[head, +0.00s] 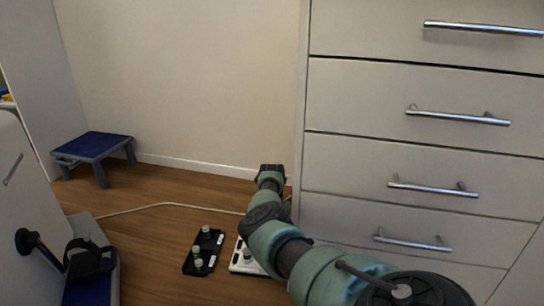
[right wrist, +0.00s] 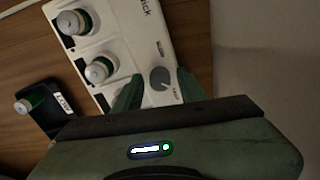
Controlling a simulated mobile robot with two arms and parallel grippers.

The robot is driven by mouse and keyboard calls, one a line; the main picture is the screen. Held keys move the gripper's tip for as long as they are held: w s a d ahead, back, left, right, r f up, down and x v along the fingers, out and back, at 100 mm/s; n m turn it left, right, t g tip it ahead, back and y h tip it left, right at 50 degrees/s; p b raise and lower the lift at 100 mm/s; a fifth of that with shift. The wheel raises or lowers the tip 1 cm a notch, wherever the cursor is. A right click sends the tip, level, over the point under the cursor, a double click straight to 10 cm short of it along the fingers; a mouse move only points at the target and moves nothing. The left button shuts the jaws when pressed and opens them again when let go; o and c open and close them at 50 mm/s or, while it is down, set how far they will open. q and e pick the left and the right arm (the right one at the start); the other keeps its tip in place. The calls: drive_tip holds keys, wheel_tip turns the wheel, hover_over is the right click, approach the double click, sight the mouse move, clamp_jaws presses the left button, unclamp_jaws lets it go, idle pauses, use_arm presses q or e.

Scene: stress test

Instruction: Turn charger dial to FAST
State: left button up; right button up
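The white charger (head: 240,264) lies on the floor, partly hidden behind my right arm in the head view. In the right wrist view the charger (right wrist: 128,25) is tilted and shows batteries in its slots and a round grey dial (right wrist: 160,79) near one end. Small labels sit by the dial, too small to read surely. My right gripper (right wrist: 158,92) is open, its two green fingers on either side of the dial; contact cannot be told. In the head view its fingers are hidden behind the arm.
A black tray (head: 215,253) with several batteries lies left of the charger. A white cable (head: 150,207) runs across the floor. A drawer cabinet (head: 420,150) stands close on the right. A blue-topped step stool (head: 93,146) stands by the wall. Bare floor lies between.

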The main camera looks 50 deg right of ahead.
idle(0.3)
wheel_tip(320, 180, up, 8)
drive_tip(key=p, duration=0.6)
drive_tip(key=shift+f, duration=0.1)
